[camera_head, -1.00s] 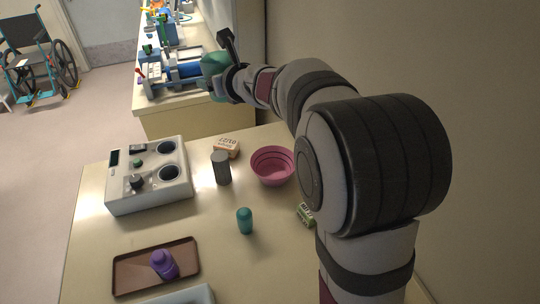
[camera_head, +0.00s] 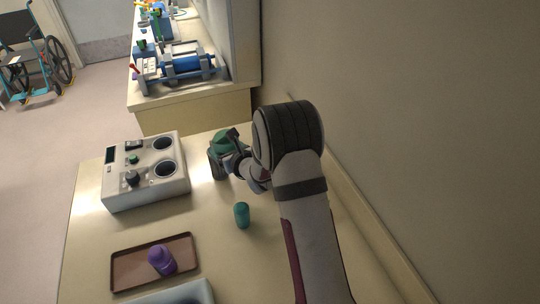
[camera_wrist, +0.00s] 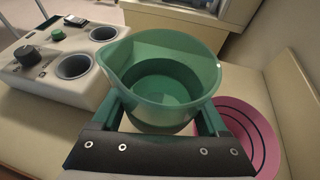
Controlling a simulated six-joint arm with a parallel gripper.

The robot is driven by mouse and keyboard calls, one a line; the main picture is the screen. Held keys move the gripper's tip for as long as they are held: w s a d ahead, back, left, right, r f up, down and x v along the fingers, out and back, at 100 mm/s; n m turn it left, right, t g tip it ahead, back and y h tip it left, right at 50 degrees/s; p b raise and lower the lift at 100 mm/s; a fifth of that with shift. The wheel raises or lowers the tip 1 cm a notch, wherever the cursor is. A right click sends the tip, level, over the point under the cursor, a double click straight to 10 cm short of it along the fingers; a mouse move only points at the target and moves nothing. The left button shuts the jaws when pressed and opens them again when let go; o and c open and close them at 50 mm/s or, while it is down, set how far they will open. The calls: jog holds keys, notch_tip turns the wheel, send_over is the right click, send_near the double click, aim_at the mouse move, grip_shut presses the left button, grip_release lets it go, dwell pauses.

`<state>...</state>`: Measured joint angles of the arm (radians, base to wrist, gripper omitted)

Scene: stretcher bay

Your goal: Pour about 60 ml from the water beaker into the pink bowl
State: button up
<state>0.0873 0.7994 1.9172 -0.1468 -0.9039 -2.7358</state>
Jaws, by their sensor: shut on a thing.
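My gripper (camera_wrist: 165,118) is shut on a green translucent beaker (camera_wrist: 160,60), with one finger on each side. In the wrist view I look down into its open mouth. It looks roughly upright, with its spout to the left. A level or ring shows inside, but how much water it holds is unclear. The pink bowl (camera_wrist: 262,150) with dark rings is at the lower right, beside and below the beaker, partly hidden by my gripper. In the head view the beaker (camera_head: 226,140) is over the back of the table, and my arm hides the bowl.
A grey-white console (camera_head: 150,185) with round wells stands at the left. A teal capsule-shaped object (camera_head: 242,215) stands in front of my gripper. A brown tray (camera_head: 125,270) with a purple bottle (camera_head: 161,260) lies at the front left. The wall is close on the right.

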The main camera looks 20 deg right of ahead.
jog(key=shift+d+f, duration=0.1)
jog(key=shift+d, duration=0.05)
jog(key=shift+d+f+m+y, duration=0.25)
jog(key=shift+f+m+y, duration=0.15)
jog(key=shift+m, duration=0.3)
jog(key=shift+w+d+r+m+y, duration=0.15)
jog(key=shift+d+m+y, duration=0.25)
jog(key=shift+m, duration=0.2)
jog(key=shift+w+d+f+m+y, duration=0.1)
jog(key=shift+d+f+m+y, duration=0.2)
jog(key=shift+m+y, duration=0.35)
jog(key=shift+d+f+m+y, duration=0.3)
jog(key=shift+m+y, duration=0.05)
jog(key=shift+m, duration=0.55)
jog(key=shift+w+d+f+m+y, duration=0.1)
jog(key=shift+d+f+m+y, duration=0.2)
jog(key=shift+m+y, duration=0.35)
jog(key=shift+m, duration=0.3)
jog(key=shift+s+r+m+y, duration=0.1)
jog(key=shift+r+m+y, duration=0.25)
jog(key=shift+r+m, duration=0.25)
jog(key=shift+f+m+t+y+b, duration=0.3)
jog(key=shift+f+m+b, duration=0.05)
jog(key=shift+m, duration=0.35)
